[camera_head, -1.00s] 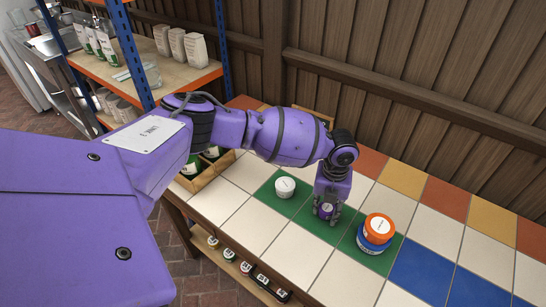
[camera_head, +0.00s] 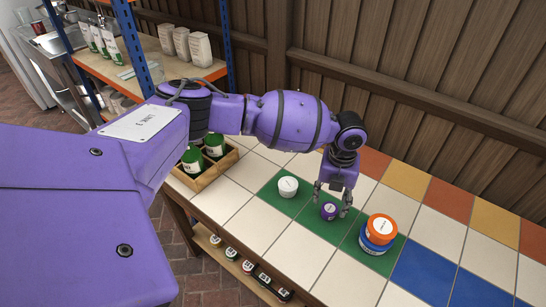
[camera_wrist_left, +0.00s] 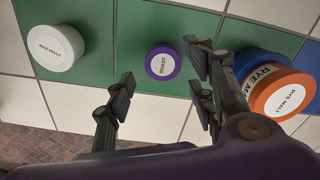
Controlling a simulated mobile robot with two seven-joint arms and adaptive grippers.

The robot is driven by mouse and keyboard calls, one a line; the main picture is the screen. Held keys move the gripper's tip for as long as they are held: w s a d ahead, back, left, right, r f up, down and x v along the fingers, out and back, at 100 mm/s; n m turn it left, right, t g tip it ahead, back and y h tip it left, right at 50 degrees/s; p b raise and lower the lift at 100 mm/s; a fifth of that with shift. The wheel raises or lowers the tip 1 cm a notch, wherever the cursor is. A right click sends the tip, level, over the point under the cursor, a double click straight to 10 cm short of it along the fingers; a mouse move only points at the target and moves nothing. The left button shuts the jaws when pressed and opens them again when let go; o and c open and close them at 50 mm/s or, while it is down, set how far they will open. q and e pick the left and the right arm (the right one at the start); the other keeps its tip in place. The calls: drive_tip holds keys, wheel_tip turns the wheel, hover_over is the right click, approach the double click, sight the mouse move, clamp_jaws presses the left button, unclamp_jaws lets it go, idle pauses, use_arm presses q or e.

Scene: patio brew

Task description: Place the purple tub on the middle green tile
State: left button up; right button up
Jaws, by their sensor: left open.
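The small purple tub (camera_head: 329,211) with a white "ROAST" lid stands upright on the middle green tile (camera_head: 308,218). It also shows in the left wrist view (camera_wrist_left: 162,62), between white and blue-orange tubs. My left gripper (camera_head: 332,200) is open just above and around the tub. In the wrist view its fingers (camera_wrist_left: 162,85) are spread apart, and I see no contact with the tub.
A white tub (camera_head: 288,187) stands on the left green tile. An orange tub (camera_head: 381,227) sits on a blue tub (camera_head: 372,245) on the right green tile. Cream tiles in front are clear.

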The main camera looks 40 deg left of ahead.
sight(329, 208)
use_arm(q)
wheel_tip(329, 208, up, 7)
